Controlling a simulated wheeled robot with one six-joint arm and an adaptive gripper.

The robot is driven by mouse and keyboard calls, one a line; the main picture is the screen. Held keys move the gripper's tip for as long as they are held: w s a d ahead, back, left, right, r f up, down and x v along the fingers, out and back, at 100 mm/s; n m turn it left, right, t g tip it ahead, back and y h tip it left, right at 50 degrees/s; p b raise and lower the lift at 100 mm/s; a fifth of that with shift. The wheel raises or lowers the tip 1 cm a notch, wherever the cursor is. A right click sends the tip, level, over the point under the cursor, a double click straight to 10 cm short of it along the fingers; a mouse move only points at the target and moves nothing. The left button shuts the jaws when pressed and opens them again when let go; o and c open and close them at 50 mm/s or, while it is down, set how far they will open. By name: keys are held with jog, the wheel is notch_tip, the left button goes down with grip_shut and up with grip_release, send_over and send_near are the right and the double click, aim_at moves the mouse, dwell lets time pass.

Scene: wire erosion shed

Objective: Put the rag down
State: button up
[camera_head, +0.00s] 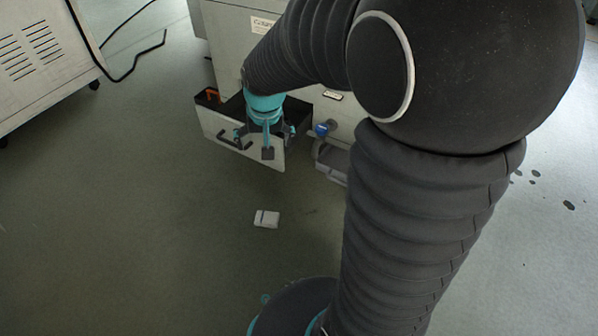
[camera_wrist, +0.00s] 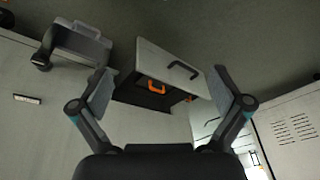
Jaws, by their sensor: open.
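My gripper (camera_head: 265,143) is open and sits over the front of an open drawer (camera_head: 223,127) in the head view. In the wrist view my gripper (camera_wrist: 163,90) has its two fingers wide apart with nothing held between them. No rag can be made out for certain in either view. A small pale folded or block-like thing (camera_head: 267,218) with a dark strip lies on the floor in front of the drawer, apart from my gripper. I cannot tell whether it is the rag.
The drawer (camera_wrist: 165,62) has a dark handle and holds an orange-handled thing (camera_wrist: 154,87). A grey cabinet (camera_head: 228,40) stands behind it. A grey tray-like holder (camera_head: 331,160) is right of the drawer. A vented white cabinet (camera_head: 42,62) stands left. The left floor is clear.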

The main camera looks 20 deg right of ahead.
jog(key=s+r+n+t, duration=0.1)
jog(key=s+r, duration=0.4)
jog(key=s, duration=0.5)
jog(key=s+r+n+t, duration=0.1)
jog(key=s+r, duration=0.4)
jog(key=s, duration=0.5)
jog(key=shift+n, duration=0.4)
notch_tip(320, 180, up, 6)
jog(key=p, duration=0.6)
jog(key=shift+r, duration=0.2)
jog(key=shift+a+f, duration=0.1)
